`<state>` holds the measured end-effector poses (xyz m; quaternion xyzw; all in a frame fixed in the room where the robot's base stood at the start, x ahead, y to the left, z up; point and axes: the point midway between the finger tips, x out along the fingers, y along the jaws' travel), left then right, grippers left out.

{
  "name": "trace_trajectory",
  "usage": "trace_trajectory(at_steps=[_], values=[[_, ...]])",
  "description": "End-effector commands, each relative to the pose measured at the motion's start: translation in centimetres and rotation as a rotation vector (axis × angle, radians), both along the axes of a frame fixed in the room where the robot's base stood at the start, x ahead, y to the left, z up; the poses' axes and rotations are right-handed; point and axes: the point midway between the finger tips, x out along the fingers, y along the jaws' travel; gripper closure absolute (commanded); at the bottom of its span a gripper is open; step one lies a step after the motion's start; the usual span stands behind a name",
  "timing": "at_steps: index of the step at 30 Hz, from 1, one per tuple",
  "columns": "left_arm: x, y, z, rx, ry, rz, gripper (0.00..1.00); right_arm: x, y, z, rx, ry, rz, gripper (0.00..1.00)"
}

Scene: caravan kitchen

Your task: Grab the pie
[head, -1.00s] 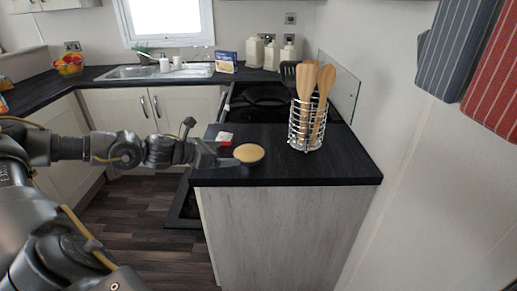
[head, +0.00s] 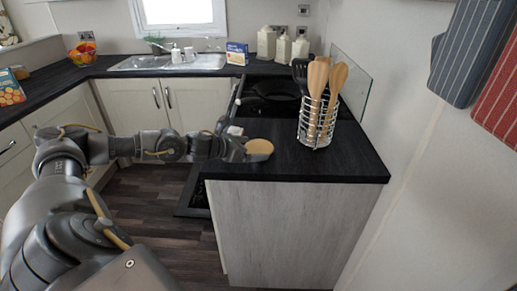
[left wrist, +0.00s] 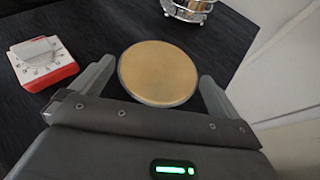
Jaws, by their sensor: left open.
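The pie (head: 259,147) is a round, flat, golden disc on the black counter (head: 300,165), near its left front edge. In the left wrist view the pie (left wrist: 158,73) lies between the two spread fingers of my left gripper (left wrist: 152,85). The fingers reach along its near sides, and I cannot tell whether either touches it. In the head view my left gripper (head: 240,149) comes in from the left, low at the counter, and partly overlaps the pie's left side. My right gripper is not in view.
A red and white kitchen timer (left wrist: 42,62) sits left of the pie in the left wrist view. A wire utensil holder (head: 317,125) with wooden spoons stands to the right. The black hob (head: 270,95) is behind. Bare counter lies between pie and holder.

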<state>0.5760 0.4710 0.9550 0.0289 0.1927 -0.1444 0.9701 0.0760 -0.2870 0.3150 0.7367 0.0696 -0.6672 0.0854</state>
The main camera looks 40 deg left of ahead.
Motion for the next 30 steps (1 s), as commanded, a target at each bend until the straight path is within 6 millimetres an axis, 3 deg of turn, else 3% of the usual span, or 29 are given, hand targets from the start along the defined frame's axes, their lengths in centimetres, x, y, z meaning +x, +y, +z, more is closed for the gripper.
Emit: trace_trajectory(at_steps=[1, 6, 15, 23, 30], values=[[0.8, -0.3, 0.1, -0.004, -0.001, 0.000, 0.00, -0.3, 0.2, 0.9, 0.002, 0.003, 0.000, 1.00], [2.6, -0.8, -0.9, -0.002, -0.001, 0.001, 0.00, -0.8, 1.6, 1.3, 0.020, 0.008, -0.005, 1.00], [2.9, -0.9, -1.3, 0.000, 0.000, 0.000, 0.00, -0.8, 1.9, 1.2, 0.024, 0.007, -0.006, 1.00], [2.9, -0.9, -1.3, 0.000, 0.000, 0.000, 0.34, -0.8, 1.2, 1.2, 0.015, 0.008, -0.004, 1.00], [2.9, -0.9, -1.2, 0.000, -0.002, 0.001, 0.35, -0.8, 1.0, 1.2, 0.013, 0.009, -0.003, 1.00]])
